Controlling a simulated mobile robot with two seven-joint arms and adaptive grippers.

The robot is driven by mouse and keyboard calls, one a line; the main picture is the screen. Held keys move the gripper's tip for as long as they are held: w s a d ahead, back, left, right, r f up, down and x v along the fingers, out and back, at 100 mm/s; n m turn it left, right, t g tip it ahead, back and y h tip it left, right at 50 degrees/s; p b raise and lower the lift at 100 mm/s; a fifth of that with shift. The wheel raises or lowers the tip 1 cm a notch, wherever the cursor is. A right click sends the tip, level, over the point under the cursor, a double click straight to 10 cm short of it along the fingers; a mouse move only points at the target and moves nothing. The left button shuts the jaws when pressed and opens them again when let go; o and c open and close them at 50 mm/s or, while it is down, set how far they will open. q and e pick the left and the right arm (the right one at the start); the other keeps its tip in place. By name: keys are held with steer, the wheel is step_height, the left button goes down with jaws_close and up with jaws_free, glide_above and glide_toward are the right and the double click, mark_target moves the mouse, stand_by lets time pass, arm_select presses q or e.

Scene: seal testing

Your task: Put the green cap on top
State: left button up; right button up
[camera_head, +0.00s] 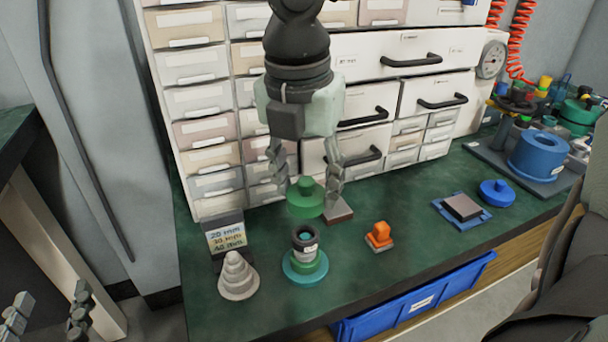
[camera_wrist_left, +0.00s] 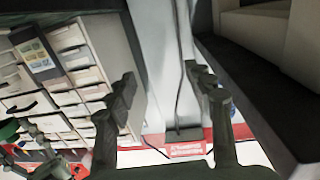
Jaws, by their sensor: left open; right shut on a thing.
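The green cap (camera_head: 306,199), a round flange with a small knob on top, is between the fingertips of my right gripper (camera_head: 308,188), which is shut on it. The cap hangs above and slightly behind a stack: a dark cylinder (camera_head: 305,239) with a white label and an open teal top, standing on a green ring and a teal base (camera_head: 304,270). The cap looks apart from the stack. My left gripper (camera_head: 50,308) is low at the left, off the bench, open and empty; its open fingers also show in the left wrist view (camera_wrist_left: 165,95).
A grey stepped cone (camera_head: 238,275) and a size sign (camera_head: 226,236) stand left of the stack. An orange block (camera_head: 379,235), a dark square on a blue mat (camera_head: 461,207) and a blue disc (camera_head: 497,192) lie to the right. Drawers (camera_head: 195,105) line the back.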

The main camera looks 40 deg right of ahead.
steer(key=shift+f, duration=0.2)
step_height(320, 180, down, 2)
steer(key=b, duration=0.3)
steer(key=shift+f, duration=0.15)
arm_select(q)
steer(key=s+r+t+h, duration=0.3)
steer(key=r+t, duration=0.4)
steer(key=r, duration=0.4)
steer(key=shift+s+d+r+b, duration=0.25)
steer(key=shift+d+r+b, duration=0.1)
steer(key=shift+d, duration=0.1)
arm_select(e)
steer(key=shift+f, duration=0.1)
arm_select(q)
steer(key=shift+s+a+r+t+b, duration=0.3)
steer(key=shift+s+r+t+b, duration=0.15)
steer(key=shift+t, duration=0.2)
steer(key=shift+s+a+r+t+b, duration=0.3)
steer(key=shift+s+r+t, duration=0.15)
steer(key=shift+s+t, duration=0.15)
arm_select(e)
steer(key=shift+f, duration=0.6)
